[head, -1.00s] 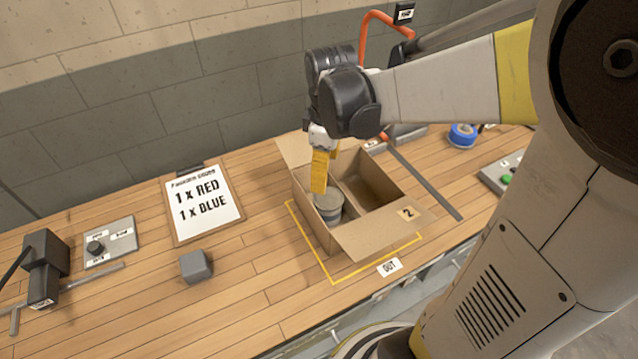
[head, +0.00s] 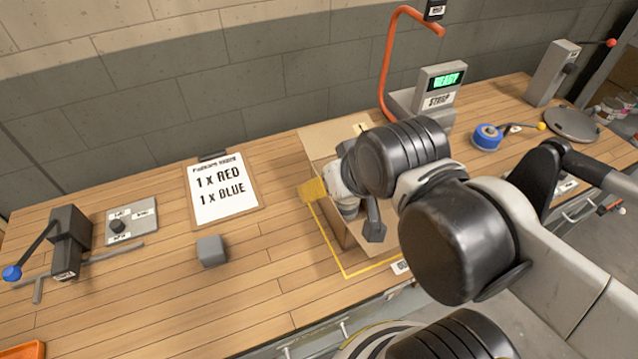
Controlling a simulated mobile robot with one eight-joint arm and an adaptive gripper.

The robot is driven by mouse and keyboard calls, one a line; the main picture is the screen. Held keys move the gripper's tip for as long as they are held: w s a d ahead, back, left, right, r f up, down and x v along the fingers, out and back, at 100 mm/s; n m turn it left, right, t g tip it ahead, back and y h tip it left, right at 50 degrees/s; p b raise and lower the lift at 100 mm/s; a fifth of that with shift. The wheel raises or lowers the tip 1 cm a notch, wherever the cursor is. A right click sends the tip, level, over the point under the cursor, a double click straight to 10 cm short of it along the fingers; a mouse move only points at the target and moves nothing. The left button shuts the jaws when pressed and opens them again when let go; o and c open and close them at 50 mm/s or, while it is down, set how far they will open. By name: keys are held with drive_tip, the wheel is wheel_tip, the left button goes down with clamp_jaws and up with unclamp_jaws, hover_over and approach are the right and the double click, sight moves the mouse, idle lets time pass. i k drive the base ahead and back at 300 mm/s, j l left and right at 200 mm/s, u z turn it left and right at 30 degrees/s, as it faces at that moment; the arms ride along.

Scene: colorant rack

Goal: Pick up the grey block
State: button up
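The grey block (head: 211,251) is a small cube with rounded edges. It lies on the bare wooden bench, below the clipboard, with nothing touching it.
A clipboard (head: 222,192) reads 1 x RED, 1 x BLUE. A lever unit (head: 68,240) stands left. Bench around the block is clear.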

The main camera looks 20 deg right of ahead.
sight(211, 250)
drive_tip(key=j+u, duration=0.35)
drive_tip(key=i+j+u, duration=0.15)
drive_tip(key=j+u, duration=0.25)
drive_tip(key=j, duration=0.1)
